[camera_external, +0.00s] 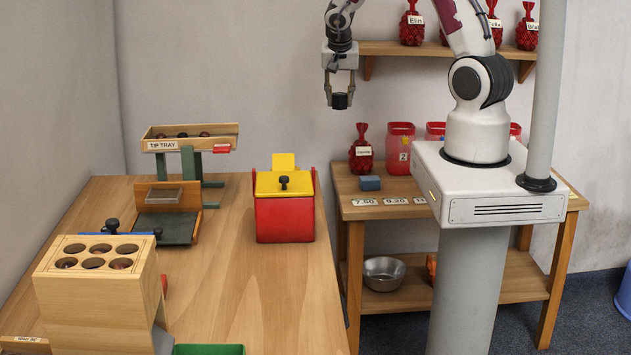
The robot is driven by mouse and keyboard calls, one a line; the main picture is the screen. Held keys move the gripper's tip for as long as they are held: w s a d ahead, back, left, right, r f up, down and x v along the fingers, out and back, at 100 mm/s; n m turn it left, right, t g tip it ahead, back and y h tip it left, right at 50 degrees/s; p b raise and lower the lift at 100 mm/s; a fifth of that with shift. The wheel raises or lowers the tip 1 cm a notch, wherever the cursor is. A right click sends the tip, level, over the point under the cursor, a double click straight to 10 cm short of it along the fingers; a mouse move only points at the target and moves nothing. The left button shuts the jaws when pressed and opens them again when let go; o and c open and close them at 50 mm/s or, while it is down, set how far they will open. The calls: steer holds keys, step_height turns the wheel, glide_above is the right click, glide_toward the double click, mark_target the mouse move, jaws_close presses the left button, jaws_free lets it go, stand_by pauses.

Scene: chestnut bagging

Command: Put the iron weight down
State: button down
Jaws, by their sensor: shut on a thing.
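My gripper (340,93) is at the top centre, pointing down, with its fingers shut on a small dark block, the iron weight (341,102). The weight hangs in the air against the grey wall, well above the tables and touching no surface. Part of it is hidden by the fingers.
A red box with a yellow lid (285,218) stands on the wooden table (262,290). At left are the tip tray (163,146), a tilted tray and a wooden block with holes (105,290). The side table (355,208) holds a blue block (370,183) and red jars.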

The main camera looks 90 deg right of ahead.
steer(key=w+a+n+t, duration=0.2)
steer(key=w+a+n, duration=0.5)
steer(key=w+a, duration=1)
steer(key=w+a+n, duration=0.1)
steer(key=a+n, duration=0.1)
steer(key=a, duration=0.6)
steer(key=w+a+n+t+y, duration=0.1)
steer(key=w+a+n, duration=0.1)
steer(key=a, duration=0.6)
steer(key=w+a+f+n+t+y, duration=0.1)
steer(key=a+n, duration=0.1)
steer(key=a, duration=0.6)
steer(key=shift+w+f, duration=0.1)
steer(key=shift+w, duration=0.25)
steer(key=shift+a, duration=0.8)
steer(key=shift+w+d+r, duration=0.1)
steer(key=shift+r, duration=3.3)
